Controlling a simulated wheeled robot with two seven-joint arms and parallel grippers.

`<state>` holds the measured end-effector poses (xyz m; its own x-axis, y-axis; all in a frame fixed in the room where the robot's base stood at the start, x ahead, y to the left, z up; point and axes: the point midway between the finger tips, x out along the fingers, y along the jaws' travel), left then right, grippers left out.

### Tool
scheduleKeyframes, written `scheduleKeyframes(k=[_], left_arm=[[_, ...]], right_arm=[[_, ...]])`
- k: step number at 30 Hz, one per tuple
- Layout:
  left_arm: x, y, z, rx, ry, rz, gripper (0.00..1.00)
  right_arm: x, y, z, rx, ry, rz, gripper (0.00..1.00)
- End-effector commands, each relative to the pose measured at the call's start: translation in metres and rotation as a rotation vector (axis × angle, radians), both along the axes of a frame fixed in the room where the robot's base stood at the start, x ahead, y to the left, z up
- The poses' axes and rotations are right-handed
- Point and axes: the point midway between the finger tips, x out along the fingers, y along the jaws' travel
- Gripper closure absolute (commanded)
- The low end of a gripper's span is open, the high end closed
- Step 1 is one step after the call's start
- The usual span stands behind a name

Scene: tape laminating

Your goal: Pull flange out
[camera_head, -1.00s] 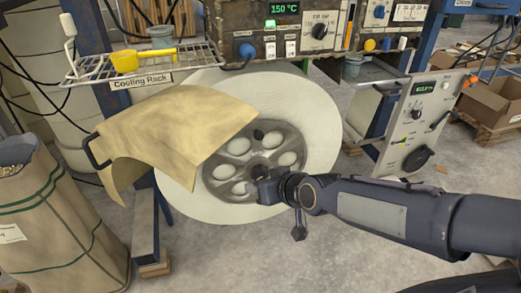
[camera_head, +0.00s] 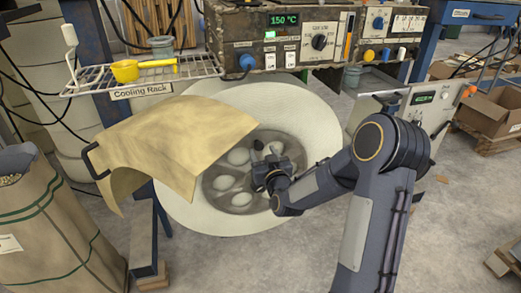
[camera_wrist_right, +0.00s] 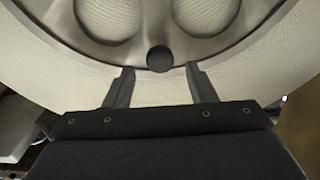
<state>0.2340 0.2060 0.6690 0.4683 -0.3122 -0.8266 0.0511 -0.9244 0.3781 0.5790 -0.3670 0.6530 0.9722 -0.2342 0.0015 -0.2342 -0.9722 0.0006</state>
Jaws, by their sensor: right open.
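The flange (camera_head: 240,172) is a round grey metal disc with several round openings, set in the middle of a large cream roll (camera_head: 310,125). A black knob (camera_head: 258,145) sticks out at its upper part. My right gripper (camera_head: 265,165) is in front of the flange, close to the knob, and partly hides its right side. In the right wrist view, the fingers (camera_wrist_right: 160,72) are open and empty, just short of the knob (camera_wrist_right: 160,59), which lies between and slightly beyond their tips at the flange's rim (camera_wrist_right: 157,20). My left gripper is not in view.
A tan curved sheet (camera_head: 170,145) hangs over the roll's left side. The cooling rack (camera_head: 90,82) with a yellow scoop (camera_head: 127,70) is above it. A control panel (camera_head: 290,45) stands above the roll. A large bag (camera_head: 50,230) stands at lower left.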

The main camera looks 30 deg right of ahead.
Motion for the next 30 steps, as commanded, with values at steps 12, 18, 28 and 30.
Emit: scheduleKeyframes(k=[12,18,28,30], left_arm=[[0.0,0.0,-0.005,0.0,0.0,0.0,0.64],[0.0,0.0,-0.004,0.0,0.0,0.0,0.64],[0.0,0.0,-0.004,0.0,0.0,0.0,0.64],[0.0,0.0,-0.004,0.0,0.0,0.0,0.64]], right_arm=[[0.031,-0.007,0.0,0.001,0.001,0.0,0.49],[0.031,-0.007,0.0,0.001,0.001,0.001,0.56],[0.031,-0.007,0.0,0.001,0.001,0.0,0.99],[0.03,-0.007,0.0,0.001,0.001,0.0,1.0]])
